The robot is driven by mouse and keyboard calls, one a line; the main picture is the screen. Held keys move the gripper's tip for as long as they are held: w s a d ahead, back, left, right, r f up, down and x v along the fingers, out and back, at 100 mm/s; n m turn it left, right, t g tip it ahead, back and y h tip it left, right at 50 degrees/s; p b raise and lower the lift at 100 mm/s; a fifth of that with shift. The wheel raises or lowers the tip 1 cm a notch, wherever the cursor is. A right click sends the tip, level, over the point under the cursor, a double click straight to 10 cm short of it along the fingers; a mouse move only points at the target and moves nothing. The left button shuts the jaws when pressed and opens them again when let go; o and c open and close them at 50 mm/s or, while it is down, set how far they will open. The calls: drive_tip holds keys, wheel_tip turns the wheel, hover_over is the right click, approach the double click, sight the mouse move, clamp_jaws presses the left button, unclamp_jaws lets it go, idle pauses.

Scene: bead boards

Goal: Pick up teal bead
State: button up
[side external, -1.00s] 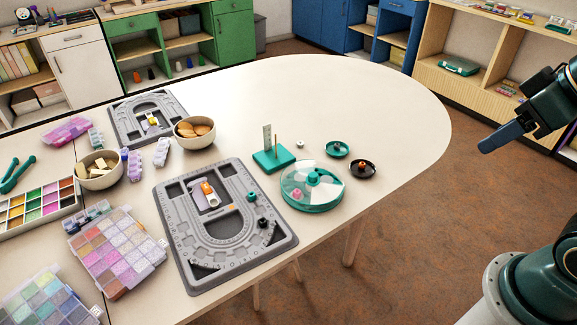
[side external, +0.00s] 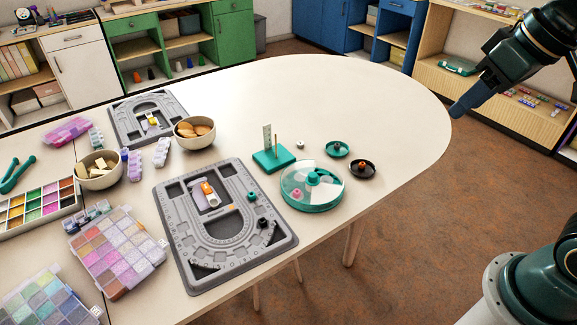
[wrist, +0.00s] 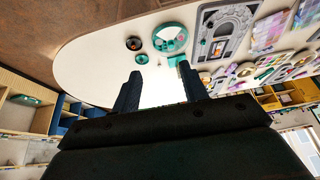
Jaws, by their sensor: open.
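A teal bead (side external: 313,178) sits at the round teal-rimmed tray (side external: 312,205) with pale sectors, near the right part of the table. A pink bead (side external: 297,193) is near it on the same tray. A darker teal bead (side external: 251,196) rests on the grey bead board (side external: 180,250). My gripper (side external: 461,106) is in the air by the table's right end, well apart from the beads. In the wrist view its two fingers (wrist: 161,84) are spread with nothing between them, and the round tray (wrist: 157,42) shows beyond.
A small teal dish (side external: 337,150) and a black dish (side external: 361,170) with an orange bead stand right of the tray. A teal stand (side external: 270,161) with upright posts is behind it. A black bead (side external: 263,222) lies on the board. The table's right end (side external: 400,120) is clear.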

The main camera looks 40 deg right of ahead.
drive_tip(key=w+a+r+g, duration=0.1)
drive_tip(key=w+a, duration=0.3)
drive_tip(key=w, duration=1)
drive_tip(key=g, duration=0.4)
hover_over(253, 198)
wheel_tip(253, 198, down, 25)
drive_tip(key=shift+w+d+f+m, duration=0.15)
drive_tip(key=shift+w+f+m, duration=0.25)
drive_tip(key=shift+w+f, duration=0.05)
drive_tip(key=shift+f, duration=0.1)
drive_tip(key=shift+f, duration=4.2)
drive_tip(key=shift+f, duration=0.15)
drive_tip(key=shift+f, duration=2.45)
